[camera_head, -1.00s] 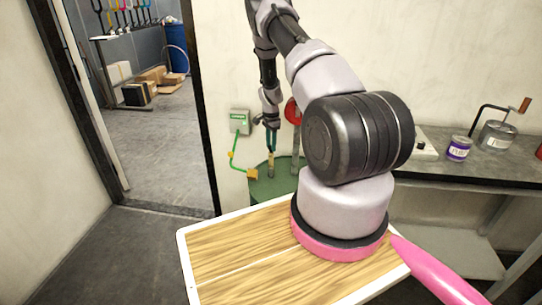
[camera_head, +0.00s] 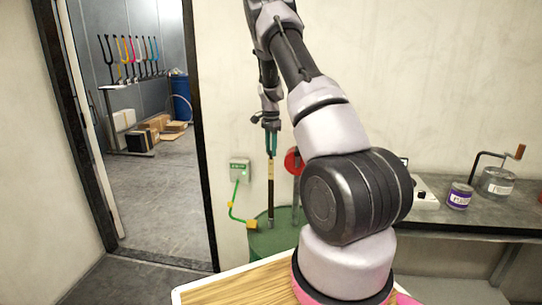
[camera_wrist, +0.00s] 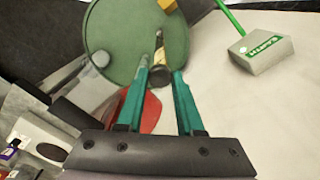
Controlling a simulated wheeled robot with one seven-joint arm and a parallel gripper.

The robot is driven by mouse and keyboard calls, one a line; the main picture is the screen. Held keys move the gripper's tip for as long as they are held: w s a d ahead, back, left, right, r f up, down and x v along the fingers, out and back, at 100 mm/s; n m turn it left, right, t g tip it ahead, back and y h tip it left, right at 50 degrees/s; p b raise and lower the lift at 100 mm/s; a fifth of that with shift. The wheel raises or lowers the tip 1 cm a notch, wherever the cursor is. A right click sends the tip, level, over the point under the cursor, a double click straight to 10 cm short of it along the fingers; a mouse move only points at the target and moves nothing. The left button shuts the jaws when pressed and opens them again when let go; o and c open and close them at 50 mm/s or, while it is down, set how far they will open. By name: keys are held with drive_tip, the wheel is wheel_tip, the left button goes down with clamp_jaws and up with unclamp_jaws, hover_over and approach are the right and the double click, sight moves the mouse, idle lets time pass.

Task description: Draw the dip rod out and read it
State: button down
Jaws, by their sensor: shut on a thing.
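The dip rod (camera_head: 271,190) hangs upright from my gripper (camera_head: 271,145), with a pale tan upper part and a dark lower part. Its lower end meets the top of the green drum (camera_head: 262,243); I cannot tell whether the tip is still inside. In the wrist view, the teal fingers of my gripper (camera_wrist: 163,76) are shut on the rod's dark round top (camera_wrist: 161,76). The rod (camera_wrist: 159,42) runs away from them toward the green drum lid (camera_wrist: 118,38). I cannot make out any marks on the rod.
A grey earth box (camera_head: 239,169) on the wall has a green cable to a yellow clamp (camera_head: 252,224) on the drum. A red disc (camera_head: 293,161) is right of the rod. A bench (camera_head: 440,222) with a purple-labelled tin (camera_head: 459,196) stands right. The doorway is left.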

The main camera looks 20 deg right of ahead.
drive_tip(key=c, duration=0.5)
unclamp_jaws()
drive_tip(key=shift+r, duration=0.15)
wheel_tip(320, 180, up, 11)
drive_tip(key=shift+f, duration=0.2)
drive_tip(key=s+a+r+n+t+y, duration=0.1)
drive_tip(key=s+a+r+n+t, duration=0.15)
drive_tip(key=s+a+r, duration=0.45)
drive_tip(key=s+a+r+n+t+y, duration=0.1)
drive_tip(key=s+a+r+n, duration=0.25)
drive_tip(key=s+r, duration=0.7)
drive_tip(key=s+a+r+n+t, duration=0.1)
drive_tip(key=s+a+n, duration=0.1)
drive_tip(key=s, duration=0.4)
drive_tip(key=s+a+n+t, duration=0.1)
drive_tip(key=s+a, duration=0.2)
drive_tip(key=s, duration=0.4)
drive_tip(key=s+a+r+n+t, duration=0.1)
drive_tip(key=s+a+n, duration=0.1)
drive_tip(key=s, duration=0.4)
drive_tip(key=shift+s+a+r+n+t, duration=0.2)
drive_tip(key=shift+a+r+n+t, duration=0.15)
drive_tip(key=shift+a, duration=0.15)
